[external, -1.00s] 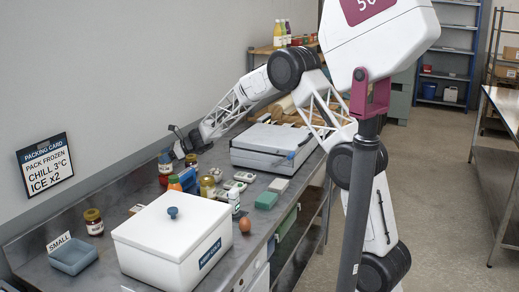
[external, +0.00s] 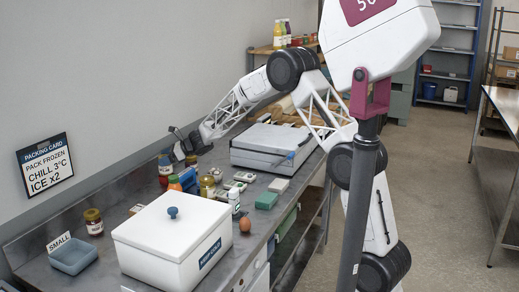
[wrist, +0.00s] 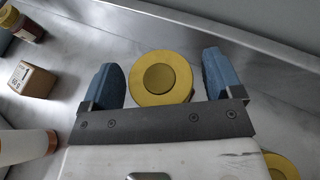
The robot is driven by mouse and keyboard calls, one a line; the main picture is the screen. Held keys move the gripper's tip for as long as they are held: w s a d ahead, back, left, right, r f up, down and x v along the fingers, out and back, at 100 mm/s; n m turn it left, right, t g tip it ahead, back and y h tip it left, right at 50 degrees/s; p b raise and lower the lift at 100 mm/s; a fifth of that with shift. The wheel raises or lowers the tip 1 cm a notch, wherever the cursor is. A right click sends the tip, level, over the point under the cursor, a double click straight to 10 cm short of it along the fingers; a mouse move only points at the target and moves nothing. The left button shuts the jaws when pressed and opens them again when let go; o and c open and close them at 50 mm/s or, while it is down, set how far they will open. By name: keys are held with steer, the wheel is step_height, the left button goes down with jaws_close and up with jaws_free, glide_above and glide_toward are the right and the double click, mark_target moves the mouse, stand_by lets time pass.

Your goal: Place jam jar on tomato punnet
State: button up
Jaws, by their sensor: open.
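My gripper (wrist: 160,80) is open, with its blue finger pads on either side of a round yellow-lidded jar (wrist: 160,76). The jar shows from above, so I cannot read its label or see its contents; narrow gaps show between lid and pads. In the external view my gripper (external: 188,145) is low over the far wall side of the bench, beside a jar with a red lower part (external: 165,168). Another jar with reddish contents and a gold lid (external: 94,222) stands near the wall at the front. I cannot clearly make out the tomato punnet.

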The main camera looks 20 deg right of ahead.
steer(key=shift+r, duration=0.1)
steer(key=shift+d+r, duration=0.1)
steer(key=v, duration=1.1)
steer(key=shift+d+r, duration=0.15)
steer(key=shift+d, duration=0.2)
steer(key=shift+s, duration=0.1)
stand_by(0.4)
